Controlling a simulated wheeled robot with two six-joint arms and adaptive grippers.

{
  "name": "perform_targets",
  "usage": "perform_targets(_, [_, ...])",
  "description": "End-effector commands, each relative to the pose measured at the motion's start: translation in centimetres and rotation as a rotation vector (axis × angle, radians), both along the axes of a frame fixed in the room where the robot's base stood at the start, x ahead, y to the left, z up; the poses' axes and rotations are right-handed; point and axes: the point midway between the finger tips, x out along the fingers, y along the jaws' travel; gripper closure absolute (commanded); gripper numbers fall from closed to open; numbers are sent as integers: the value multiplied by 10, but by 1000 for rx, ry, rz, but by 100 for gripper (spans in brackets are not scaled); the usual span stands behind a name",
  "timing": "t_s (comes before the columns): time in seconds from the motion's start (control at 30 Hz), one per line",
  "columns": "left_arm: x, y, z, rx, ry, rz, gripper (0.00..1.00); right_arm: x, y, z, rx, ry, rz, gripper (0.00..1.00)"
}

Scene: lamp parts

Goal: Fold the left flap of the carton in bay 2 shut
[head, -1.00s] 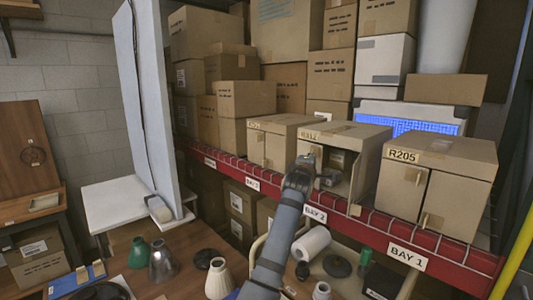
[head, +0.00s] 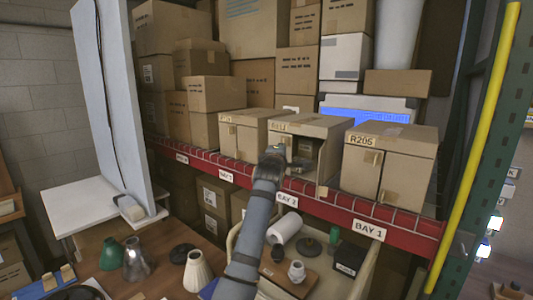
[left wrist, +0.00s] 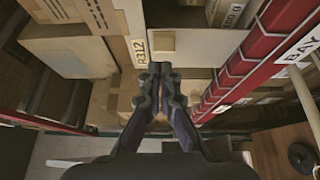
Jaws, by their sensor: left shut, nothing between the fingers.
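The bay 2 carton (head: 322,126) is a brown box on the red-edged shelf, above the BAY 2 label (head: 287,200). Its front is partly open, with a dark interior and something boxy inside. Its right flap (head: 329,172) stands outward. My left gripper (head: 277,158) is at the left part of its front and hides most of the left flap, so I cannot tell that flap's angle or whether I touch it. In the left wrist view the shut, empty left gripper (left wrist: 157,78) is by a carton edge labelled R312 (left wrist: 140,52). My right gripper is out of view.
The closed R205 carton (head: 392,158) stands to the right and another closed carton (head: 243,140) to the left. The red shelf rail (head: 330,210) runs below. Lamp parts, including a white shade (head: 196,272), lie on the table below.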

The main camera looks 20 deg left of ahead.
Motion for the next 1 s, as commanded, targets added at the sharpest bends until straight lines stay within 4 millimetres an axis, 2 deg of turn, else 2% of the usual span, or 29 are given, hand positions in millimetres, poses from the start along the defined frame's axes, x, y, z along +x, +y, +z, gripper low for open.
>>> perform_targets(0.03, [-2, -15, -10, -2, 2, -4, 100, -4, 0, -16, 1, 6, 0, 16])
perform_targets(0.13, [-5, -37, -9, -1, 4, -3, 100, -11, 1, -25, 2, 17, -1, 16])
perform_targets(0.23, [-7, -52, -7, -1, 5, -2, 100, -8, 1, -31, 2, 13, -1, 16])
perform_targets(0.4, [-10, -63, -4, 2, 4, 1, 100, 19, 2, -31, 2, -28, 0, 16])
perform_targets(0.53, [-9, -61, -4, 1, 6, 1, 100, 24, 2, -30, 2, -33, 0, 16])
perform_targets(0.63, [-5, -41, -13, -11, 23, -16, 100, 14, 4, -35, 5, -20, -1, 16])
perform_targets(0.77, [-3, 14, -30, -41, 60, -103, 100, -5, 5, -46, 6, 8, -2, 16])
perform_targets(0.8, [-6, 31, -32, -47, 65, -146, 100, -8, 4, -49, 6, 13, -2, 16])
perform_targets(0.9, [-22, 64, -28, -45, 61, -267, 100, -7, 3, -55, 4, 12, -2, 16])
perform_targets(1.0, [-44, 85, -19, -25, 44, -386, 100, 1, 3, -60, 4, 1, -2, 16])
